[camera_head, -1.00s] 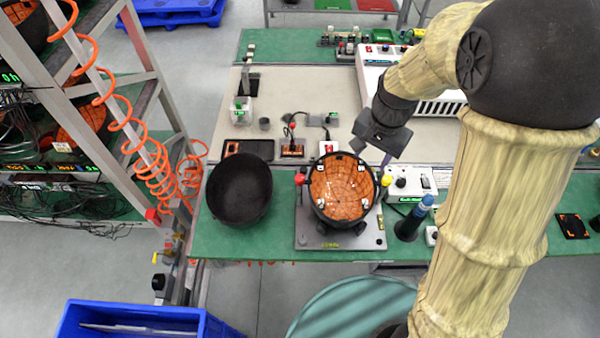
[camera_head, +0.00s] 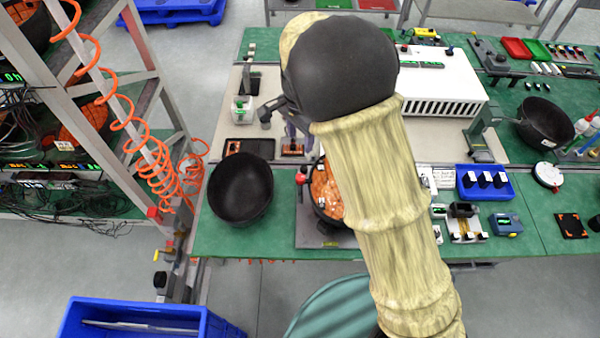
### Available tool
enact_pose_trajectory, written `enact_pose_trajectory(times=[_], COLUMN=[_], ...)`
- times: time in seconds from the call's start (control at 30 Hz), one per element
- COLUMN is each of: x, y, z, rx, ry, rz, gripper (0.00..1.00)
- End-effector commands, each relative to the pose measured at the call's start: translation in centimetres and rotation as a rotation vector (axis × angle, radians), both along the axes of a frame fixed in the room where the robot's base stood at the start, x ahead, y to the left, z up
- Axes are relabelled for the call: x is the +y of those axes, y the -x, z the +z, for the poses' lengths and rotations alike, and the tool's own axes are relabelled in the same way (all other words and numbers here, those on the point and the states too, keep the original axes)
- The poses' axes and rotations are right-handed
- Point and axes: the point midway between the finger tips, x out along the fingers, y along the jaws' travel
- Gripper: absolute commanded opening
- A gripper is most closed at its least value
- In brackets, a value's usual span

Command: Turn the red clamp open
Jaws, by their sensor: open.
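The red clamp (camera_head: 301,179) shows as a small red knob at the left edge of the round fixture. The fixture holds a black bowl with an orange tiled inside (camera_head: 323,190) on a grey base plate (camera_head: 309,232). My arm covers the right part of bowl and plate, and the yellow knob on that side is hidden. My gripper (camera_head: 297,133) is partly behind my arm, open, above and behind the red clamp in the picture. It appears apart from the clamp, with nothing seen between its fingers.
A black empty bowl (camera_head: 240,188) stands left of the fixture. A dark tray (camera_head: 249,147) lies behind it. A blue tray (camera_head: 485,183) and small parts are to the right. A white vented box (camera_head: 440,85) stands at the back. An orange coiled hose (camera_head: 150,165) hangs at the left.

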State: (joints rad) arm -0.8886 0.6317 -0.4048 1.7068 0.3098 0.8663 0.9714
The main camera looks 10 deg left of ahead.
Motion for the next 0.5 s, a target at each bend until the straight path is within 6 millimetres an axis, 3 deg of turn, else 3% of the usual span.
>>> enact_pose_trajectory(times=[0.5], x=[-0.1], y=[0.1], z=[-8.3], rx=[0.004], ry=[0.003], rz=[-0.002], gripper=[0.48])
